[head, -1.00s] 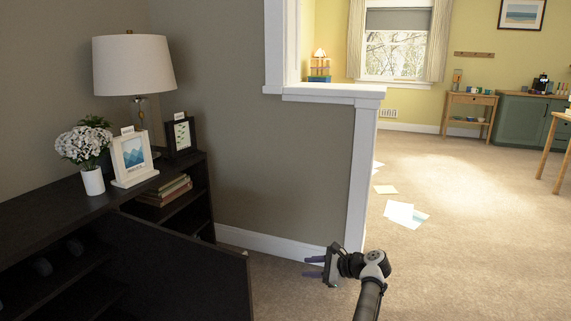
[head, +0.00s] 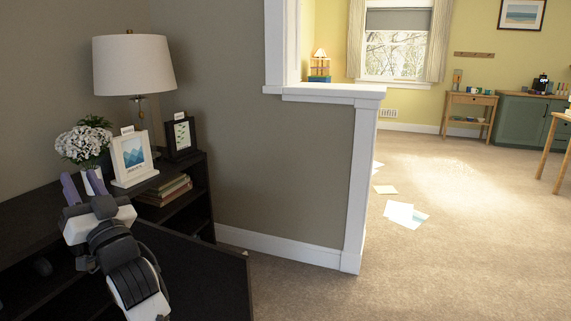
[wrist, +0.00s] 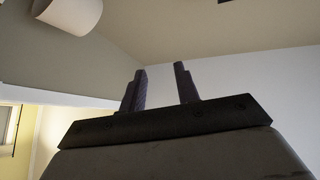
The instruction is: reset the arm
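My gripper (head: 82,187) is at the left of the head view, raised in front of the dark cabinet (head: 30,208), with its purple fingers pointing up. It overlaps the white flower vase in that view; I cannot tell the distance between them. In the wrist view my gripper (wrist: 160,88) shows two dark fingers spread apart with nothing between them. It is open and empty. The wrist view looks up toward the ceiling and walls, with the lampshade (wrist: 70,14) at the upper left.
On the cabinet stand a lamp (head: 133,66), white flowers (head: 82,145), a white picture frame (head: 133,158) and a dark frame (head: 181,137). A dark cabinet door (head: 205,270) stands open. Papers (head: 402,214) lie on the open carpet at right.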

